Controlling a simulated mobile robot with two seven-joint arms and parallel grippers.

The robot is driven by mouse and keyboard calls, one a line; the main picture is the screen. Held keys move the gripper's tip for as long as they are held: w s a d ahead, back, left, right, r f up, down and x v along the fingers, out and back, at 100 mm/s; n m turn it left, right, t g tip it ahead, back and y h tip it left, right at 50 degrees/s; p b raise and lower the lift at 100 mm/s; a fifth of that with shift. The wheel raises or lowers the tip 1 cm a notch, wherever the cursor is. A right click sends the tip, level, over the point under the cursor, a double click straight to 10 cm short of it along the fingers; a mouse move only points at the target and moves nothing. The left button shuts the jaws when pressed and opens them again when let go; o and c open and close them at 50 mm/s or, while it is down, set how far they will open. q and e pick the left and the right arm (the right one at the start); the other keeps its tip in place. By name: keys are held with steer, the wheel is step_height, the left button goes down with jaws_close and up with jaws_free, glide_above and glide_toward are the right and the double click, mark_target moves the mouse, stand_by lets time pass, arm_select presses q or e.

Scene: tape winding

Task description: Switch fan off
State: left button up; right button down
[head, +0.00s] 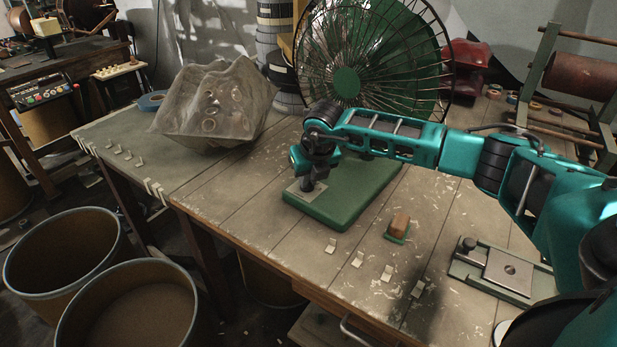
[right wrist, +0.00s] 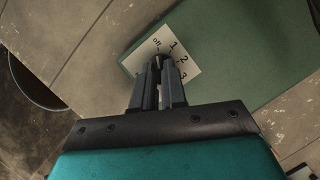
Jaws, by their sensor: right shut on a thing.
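A green fan (head: 346,82) with a dark wire cage stands at the back of the workbench on a green base (head: 345,200). A pale dial plate (head: 297,192) lies at the base's front left corner; in the right wrist view the plate (right wrist: 190,68) shows "off", 1, 2 and 3. My right gripper (head: 309,184) points down over the plate. In the right wrist view its fingers (right wrist: 158,66) are shut on the dark knob at the plate's middle, which they mostly hide. The knob's pointing direction cannot be made out. My left gripper is not in view.
A crumpled grey sack-like object (head: 215,105) stands left of the fan on the workbench (head: 235,205). A small brown block (head: 399,223) and a metal fixture (head: 503,268) lie to the right. Open drums (head: 125,275) stand on the floor at the left.

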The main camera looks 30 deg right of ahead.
steer(key=c, duration=1.2)
jaws_free()
steer(key=v, duration=1.3)
steer(key=shift+p, duration=0.3)
